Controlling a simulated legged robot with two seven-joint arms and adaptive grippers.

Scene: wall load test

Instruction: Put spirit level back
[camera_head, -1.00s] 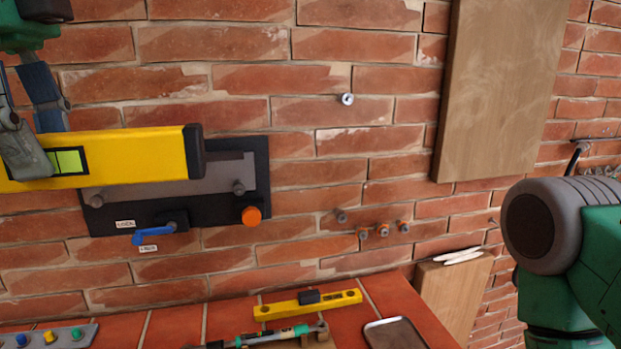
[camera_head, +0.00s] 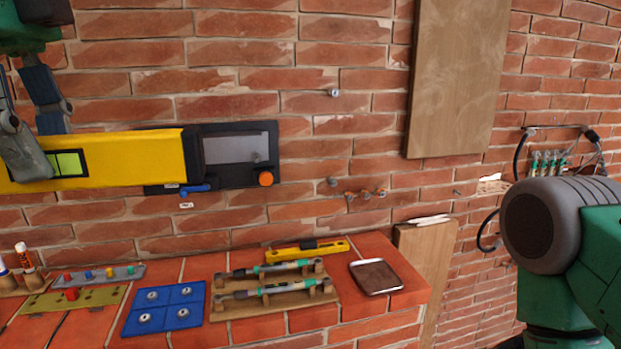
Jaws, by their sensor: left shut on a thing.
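My left gripper (camera_head: 42,125) is at the upper left, shut on a large yellow spirit level (camera_head: 135,160). The level is held about horizontal, with its green vial window beside the finger and its dark end cap pointing right. It covers part of a black wall plate (camera_head: 232,175) that carries a grey strip, an orange knob (camera_head: 265,179) and a blue lever (camera_head: 195,189). The level's left end is outside the picture. Of my right arm only green and grey links show at the right; its gripper is not in view.
A brick ledge below holds a smaller yellow level (camera_head: 306,251), a wooden rack (camera_head: 270,303) with torque-wrench-like tools, a blue tray (camera_head: 163,307), a dark tray (camera_head: 376,277) and a grey strip with coloured knobs (camera_head: 98,276). A wooden board (camera_head: 462,80) hangs on the wall.

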